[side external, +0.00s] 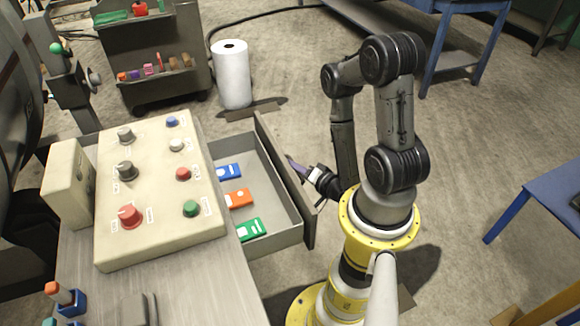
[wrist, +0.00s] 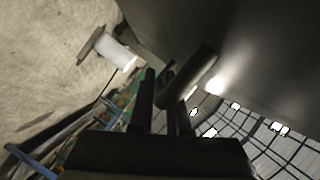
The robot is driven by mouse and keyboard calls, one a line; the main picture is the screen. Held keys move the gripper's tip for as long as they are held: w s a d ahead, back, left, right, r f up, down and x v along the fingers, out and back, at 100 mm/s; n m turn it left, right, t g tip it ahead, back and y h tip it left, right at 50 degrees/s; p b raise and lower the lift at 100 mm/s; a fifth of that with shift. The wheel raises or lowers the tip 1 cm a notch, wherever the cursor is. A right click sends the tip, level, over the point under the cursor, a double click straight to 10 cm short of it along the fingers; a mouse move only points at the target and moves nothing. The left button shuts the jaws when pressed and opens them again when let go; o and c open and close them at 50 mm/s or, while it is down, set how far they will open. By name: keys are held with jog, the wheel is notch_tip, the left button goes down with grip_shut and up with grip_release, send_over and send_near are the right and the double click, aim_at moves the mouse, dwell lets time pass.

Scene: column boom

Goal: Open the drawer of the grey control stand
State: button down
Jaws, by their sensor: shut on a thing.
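The grey control stand (side external: 78,285) is at the left in the side view. Its drawer (side external: 282,205) stands well out to the right, open at the top. The drawer front (side external: 278,165) faces my arm. My gripper (side external: 308,174) is at the outer side of this front, shut on the drawer handle (side external: 294,165). In the wrist view, the dark handle (wrist: 190,76) is at the fingers of my gripper (wrist: 160,105), beside the dark drawer front (wrist: 250,50). The fingers partly hide the handle.
Blue (side external: 229,171), orange (side external: 238,199) and green (side external: 249,230) pieces lie in the drawer. A cream control box (side external: 150,235) with several knobs sits on the stand. A white roll (side external: 233,80) and a tool cart (side external: 150,50) stand behind.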

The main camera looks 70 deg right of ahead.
dwell(0.3)
jog(key=c, duration=0.9)
grip_release()
